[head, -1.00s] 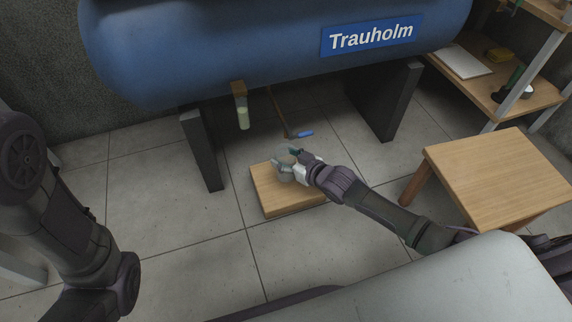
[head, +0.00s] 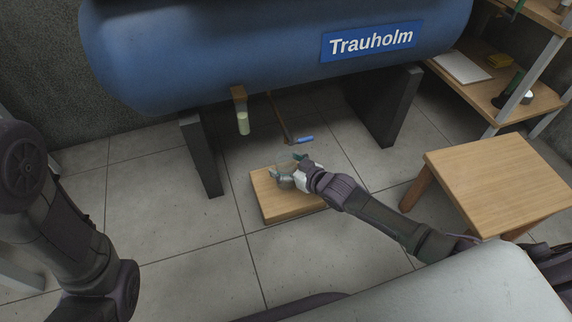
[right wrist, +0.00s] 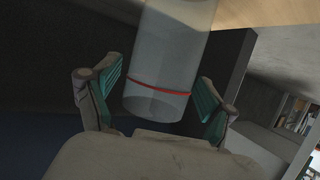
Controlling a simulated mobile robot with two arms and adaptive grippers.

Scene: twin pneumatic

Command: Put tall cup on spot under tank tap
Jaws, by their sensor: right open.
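The tall cup (right wrist: 165,65) is clear and has a red ring; in the right wrist view it is between my right gripper's (right wrist: 160,98) two open fingers, with gaps on both sides. Its far end is cut off by the frame. In the head view the cup (head: 286,181) is a small pale shape at the low wooden board (head: 290,207), partly hidden by the right gripper (head: 286,169). The tank (head: 250,50) is blue; its tap has a blue handle (head: 303,139) above and behind the board. The spot cannot be made out. My left gripper is out of view.
Dark legs (head: 201,152) hold the tank on either side of the board. A vial-like part (head: 243,122) hangs under the tank. A wooden table (head: 495,175) and a shelf (head: 525,100) stand at right. Tiled floor is free left of the board.

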